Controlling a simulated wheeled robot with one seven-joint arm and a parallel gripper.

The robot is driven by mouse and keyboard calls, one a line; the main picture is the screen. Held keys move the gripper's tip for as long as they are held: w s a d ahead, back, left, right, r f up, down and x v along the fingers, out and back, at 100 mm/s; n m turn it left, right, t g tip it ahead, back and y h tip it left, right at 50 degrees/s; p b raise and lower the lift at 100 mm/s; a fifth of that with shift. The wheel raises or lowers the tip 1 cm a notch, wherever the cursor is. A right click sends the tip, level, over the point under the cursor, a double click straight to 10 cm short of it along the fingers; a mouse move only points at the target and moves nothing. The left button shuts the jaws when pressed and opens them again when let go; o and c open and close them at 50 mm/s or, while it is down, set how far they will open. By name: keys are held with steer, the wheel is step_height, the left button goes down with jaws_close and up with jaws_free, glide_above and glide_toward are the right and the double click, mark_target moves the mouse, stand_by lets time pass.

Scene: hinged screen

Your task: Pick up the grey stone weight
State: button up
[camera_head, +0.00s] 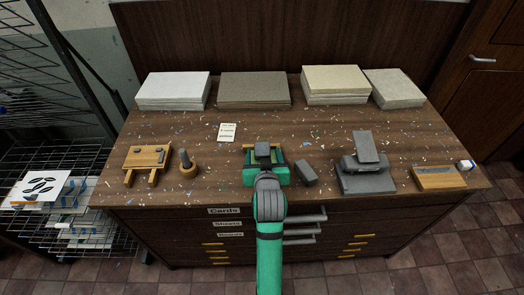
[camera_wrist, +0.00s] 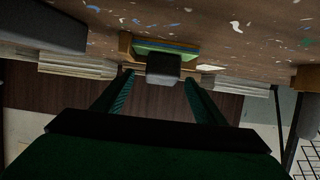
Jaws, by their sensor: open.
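A grey block (camera_head: 263,149), which looks like the stone weight, is at the front middle of the bench top. In the wrist view the block (camera_wrist: 163,67) is at a low wooden holder (camera_wrist: 127,46) with green, blue and yellow layers. My gripper (camera_head: 264,158) is open over the front of the bench. In the wrist view its two fingers (camera_wrist: 158,78) stand on either side of the block, with a gap showing on each side. My gripper and arm partly hide the holder in the head view. I cannot tell how deep the block is between the fingers.
Another dark grey oblong block (camera_head: 306,173) lies just right of my gripper. A grey press-like device (camera_head: 366,172) and a wooden block (camera_head: 440,178) stand farther right. A wooden frame (camera_head: 147,160) and a knobbed tool (camera_head: 187,164) stand left. Paper stacks (camera_head: 254,91) line the back.

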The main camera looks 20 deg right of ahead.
mark_target(263, 148)
steer(key=x, duration=0.4)
steer(key=shift+w+r, duration=0.1)
steer(key=shift+w, duration=0.1)
steer(key=c, duration=1.5)
steer(key=shift+r, duration=0.2)
